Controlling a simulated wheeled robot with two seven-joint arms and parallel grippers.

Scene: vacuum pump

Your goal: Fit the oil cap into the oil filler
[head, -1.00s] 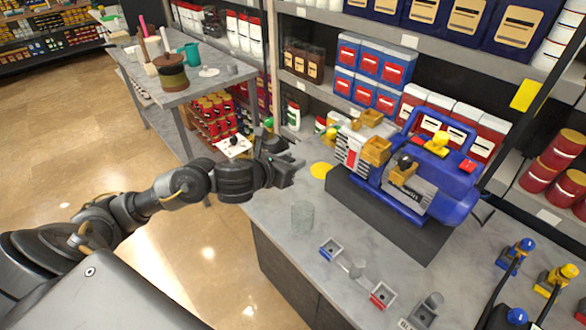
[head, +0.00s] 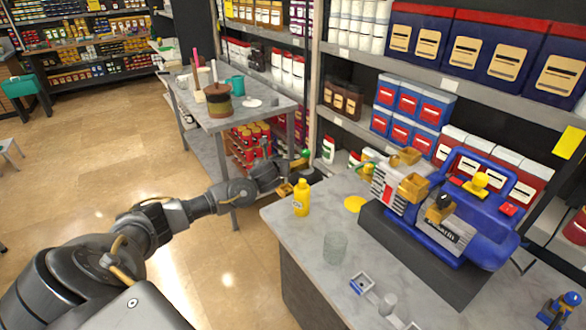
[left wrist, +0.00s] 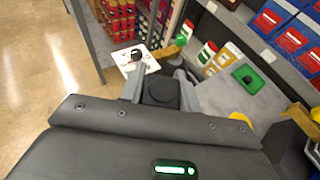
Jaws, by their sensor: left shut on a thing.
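My left gripper (head: 280,177) reaches in from the left, above the near-left end of the counter. In the left wrist view its fingers (left wrist: 160,93) are shut on a round black part that looks like the oil cap (left wrist: 161,90). In the head view the held cap is too small and dark to make out. The blue vacuum pump (head: 478,228) stands on a dark base on the counter, well to the right of the gripper. Brass-coloured fittings (head: 412,187) are on its left side. I cannot tell which opening is the oil filler. My right gripper is not in view.
A yellow bottle (head: 301,198) stands at the counter's left edge, close to my gripper. A clear glass (head: 335,247), a yellow disc (head: 355,204) and small trays (head: 362,283) are on the grey counter (head: 300,228). Stocked shelves stand behind. The floor at left is open.

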